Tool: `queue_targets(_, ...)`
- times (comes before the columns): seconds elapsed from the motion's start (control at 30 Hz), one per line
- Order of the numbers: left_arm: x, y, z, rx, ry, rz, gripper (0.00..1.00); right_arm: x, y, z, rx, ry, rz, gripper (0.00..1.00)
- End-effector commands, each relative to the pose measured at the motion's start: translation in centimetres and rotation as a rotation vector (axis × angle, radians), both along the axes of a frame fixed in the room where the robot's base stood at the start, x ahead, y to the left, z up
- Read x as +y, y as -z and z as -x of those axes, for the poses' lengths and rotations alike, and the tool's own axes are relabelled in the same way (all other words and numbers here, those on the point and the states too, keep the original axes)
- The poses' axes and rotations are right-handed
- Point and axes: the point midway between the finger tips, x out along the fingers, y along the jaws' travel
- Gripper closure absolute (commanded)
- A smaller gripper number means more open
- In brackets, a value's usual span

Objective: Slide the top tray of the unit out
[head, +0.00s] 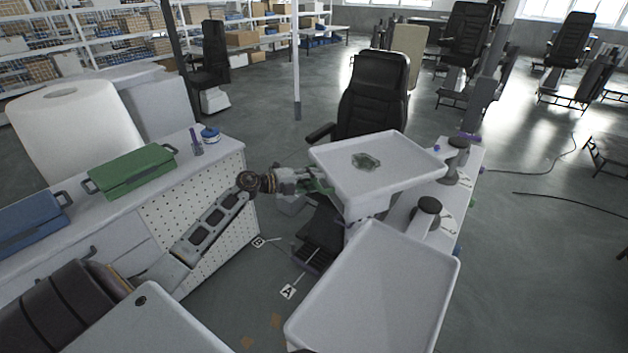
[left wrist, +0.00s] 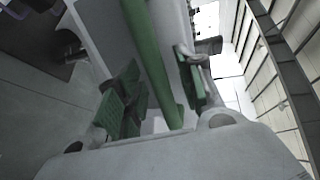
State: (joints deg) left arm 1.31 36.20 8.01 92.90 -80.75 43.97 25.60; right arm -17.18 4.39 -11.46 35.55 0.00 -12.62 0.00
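The top tray (head: 405,177) is white, shallow and rimmed, with a grey-green translucent item (head: 366,162) lying in it. My left gripper (head: 314,187) is at the tray's left side, just below its rim. In the left wrist view, a green bar (left wrist: 152,60), seemingly the tray's handle, runs between the two green-padded fingers of the left gripper (left wrist: 158,95). The fingers stand apart with gaps visible beside the bar, so the gripper looks open around it. The tray's underside and mounting are mostly hidden. My right gripper is not in view.
A second white tray (head: 375,290) stands nearer and lower. A black chair (head: 375,92) is behind the top tray. A white bench (head: 225,155) with a green box (head: 133,172) and a blue box (head: 30,218) is at left. A side surface (head: 400,210) holds dark round knobs.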

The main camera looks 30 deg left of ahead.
Motion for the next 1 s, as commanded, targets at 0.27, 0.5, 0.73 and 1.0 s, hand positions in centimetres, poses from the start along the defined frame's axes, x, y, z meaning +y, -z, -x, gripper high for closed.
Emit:
queue_targets(0.27,-0.04,0.02,-0.07,0.0,0.0,0.0,0.63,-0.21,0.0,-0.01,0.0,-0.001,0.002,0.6)
queue_targets(0.5,-0.03,0.0,-0.06,-0.001,0.0,0.001,0.9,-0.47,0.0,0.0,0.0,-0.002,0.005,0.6)
queue_targets(0.73,-0.03,0.01,-0.05,0.0,0.0,0.0,1.0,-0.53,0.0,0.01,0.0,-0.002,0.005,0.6)
queue_targets(1.0,0.47,0.15,-0.06,0.001,-0.001,0.0,1.0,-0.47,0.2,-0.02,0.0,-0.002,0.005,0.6)
